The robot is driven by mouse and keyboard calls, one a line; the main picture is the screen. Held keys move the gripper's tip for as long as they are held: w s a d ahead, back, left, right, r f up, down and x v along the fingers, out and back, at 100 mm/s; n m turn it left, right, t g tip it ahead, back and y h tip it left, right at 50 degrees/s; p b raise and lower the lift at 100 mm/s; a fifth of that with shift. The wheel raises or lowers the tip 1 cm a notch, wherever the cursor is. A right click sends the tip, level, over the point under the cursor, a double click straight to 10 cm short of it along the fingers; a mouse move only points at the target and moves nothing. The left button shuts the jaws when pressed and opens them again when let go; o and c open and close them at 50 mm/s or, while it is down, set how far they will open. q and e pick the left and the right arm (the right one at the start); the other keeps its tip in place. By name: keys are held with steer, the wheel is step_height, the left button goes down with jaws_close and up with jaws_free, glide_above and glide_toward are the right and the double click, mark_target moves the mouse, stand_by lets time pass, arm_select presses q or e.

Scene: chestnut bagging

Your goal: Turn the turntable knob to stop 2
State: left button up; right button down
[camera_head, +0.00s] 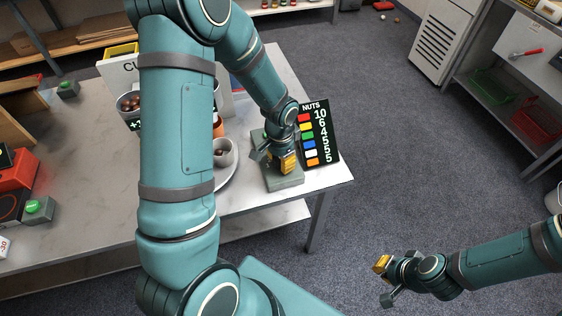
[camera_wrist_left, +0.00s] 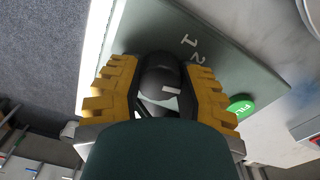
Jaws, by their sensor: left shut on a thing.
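My left gripper (camera_head: 287,165) reaches down onto a grey-green control box (camera_head: 285,182) near the table's right end. In the left wrist view, the yellow fingers of my left gripper (camera_wrist_left: 163,85) are shut on a dark round knob (camera_wrist_left: 158,70) with a white mark. The plate (camera_wrist_left: 215,40) carries the numbers 1 and 2 beside the knob. Which number the mark points to is unclear. The turntable (camera_head: 228,178) shows only as a pale curved edge behind my left arm. My right gripper (camera_head: 383,266) hangs over the floor, clear of the table; its opening is too small to judge.
A green button (camera_wrist_left: 240,104) sits on the plate close to my left finger. A black NUTS board (camera_head: 320,132) stands right behind the control box. A grey cup (camera_head: 223,153) stands left of the box. My left arm hides much of the table.

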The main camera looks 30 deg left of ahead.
mark_target(279, 160)
arm_select(q)
steer(key=n, duration=0.6)
steer(key=shift+s+f+b, duration=0.1)
steer(key=shift+s+b, duration=0.15)
steer(key=shift+b, duration=0.05)
steer(key=shift+n, duration=0.3)
steer(key=o, duration=1.3)
steer(key=shift+c, duration=0.2)
steer(key=shift+w, duration=0.1)
steer(key=shift+w+r, duration=0.1)
steer(key=shift+r, duration=0.5)
step_height(279, 160, up, 11)
steer(key=shift+a+f, duration=0.1)
